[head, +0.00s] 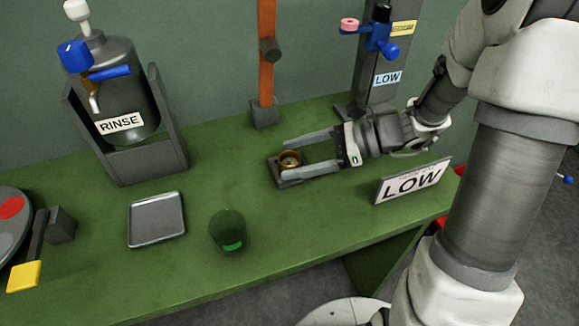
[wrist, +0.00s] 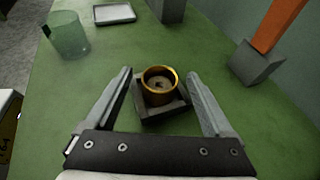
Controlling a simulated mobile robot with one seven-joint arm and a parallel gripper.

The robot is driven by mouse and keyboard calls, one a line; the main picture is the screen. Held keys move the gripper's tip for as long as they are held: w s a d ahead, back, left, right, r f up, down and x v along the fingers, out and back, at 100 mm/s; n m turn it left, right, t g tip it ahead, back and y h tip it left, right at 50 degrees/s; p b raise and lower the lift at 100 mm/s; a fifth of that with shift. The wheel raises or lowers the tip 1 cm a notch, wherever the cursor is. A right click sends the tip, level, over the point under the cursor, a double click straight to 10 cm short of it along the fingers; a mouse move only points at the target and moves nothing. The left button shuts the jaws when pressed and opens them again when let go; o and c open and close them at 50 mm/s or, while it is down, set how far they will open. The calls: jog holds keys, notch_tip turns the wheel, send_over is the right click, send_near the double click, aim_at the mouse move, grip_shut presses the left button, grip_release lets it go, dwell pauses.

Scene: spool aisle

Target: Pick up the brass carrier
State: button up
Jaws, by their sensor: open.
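The brass carrier (head: 289,159) is a small round gold cup with a dark inside. It sits in a square dark grey holder (head: 291,184) on the green bench. In the wrist view the carrier (wrist: 160,84) stands upright in the holder (wrist: 163,112), just beyond and between the fingertips. My gripper (head: 296,153) is open and empty, its two fingers reaching in from the right, one on each side of the carrier. In the wrist view my gripper (wrist: 160,75) straddles it with a gap on both sides.
A green glass (head: 229,230) and a grey tray (head: 156,219) stand left of the carrier. A LOW sign (head: 413,182) stands near the front right. An orange post (head: 266,60) rises behind. The RINSE tank (head: 118,90) is at the back left. Bench around the holder is clear.

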grip_shut()
dwell(0.4)
